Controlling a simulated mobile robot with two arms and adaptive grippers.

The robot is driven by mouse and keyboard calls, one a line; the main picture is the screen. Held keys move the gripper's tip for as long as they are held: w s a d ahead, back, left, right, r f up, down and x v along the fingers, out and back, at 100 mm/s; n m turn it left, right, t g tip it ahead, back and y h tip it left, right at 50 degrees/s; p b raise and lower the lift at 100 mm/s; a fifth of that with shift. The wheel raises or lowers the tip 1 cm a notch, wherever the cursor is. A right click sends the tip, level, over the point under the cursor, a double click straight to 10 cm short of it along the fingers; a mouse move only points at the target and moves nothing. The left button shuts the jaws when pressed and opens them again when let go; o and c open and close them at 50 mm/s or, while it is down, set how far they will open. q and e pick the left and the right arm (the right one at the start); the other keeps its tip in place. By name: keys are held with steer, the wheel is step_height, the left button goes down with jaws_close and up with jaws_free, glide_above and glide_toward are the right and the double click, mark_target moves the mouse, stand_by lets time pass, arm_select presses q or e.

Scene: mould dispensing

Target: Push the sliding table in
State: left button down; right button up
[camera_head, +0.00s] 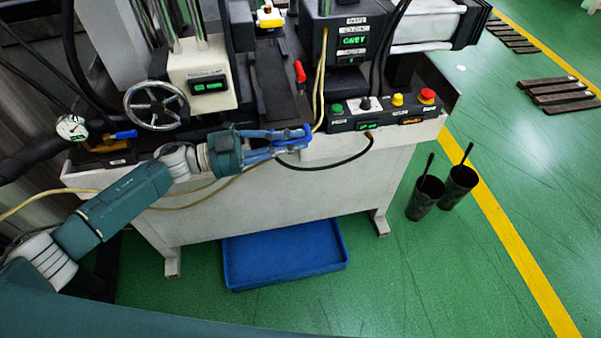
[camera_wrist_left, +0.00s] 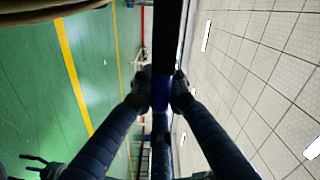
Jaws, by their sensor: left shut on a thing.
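The sliding table (camera_head: 272,80) appears to be the dark flat plate running front to back in the middle of the machine. My left gripper (camera_head: 292,138) is at the machine's front edge, just in front of this plate and left of the button panel. Its blue fingers are closed. In the left wrist view the two dark fingertips (camera_wrist_left: 158,90) pinch a narrow dark bar (camera_wrist_left: 168,35) from both sides. I cannot tell how the bar joins the sliding table, as the gripper covers that spot.
A button panel (camera_head: 384,112) with a red knob is right of the gripper. A handwheel (camera_head: 156,105) and gauge (camera_head: 71,128) are left. A black cable (camera_head: 330,167) hangs close by the fingers. A blue tray (camera_head: 285,255) and two dark cups (camera_head: 425,198) stand on the green floor.

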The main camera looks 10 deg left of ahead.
arm_select(q)
steer(key=shift+w+a+f+b, duration=0.1)
steer(key=shift+w+a+b, duration=0.15)
steer(key=shift+w, duration=0.3)
steer(key=shift+w+a+f+b, duration=0.1)
steer(key=shift+w+a, duration=0.1)
steer(key=shift+w, duration=0.3)
steer(key=c, duration=1.8)
jaws_free()
steer(key=shift+o, duration=0.2)
steer(key=v, duration=1.2)
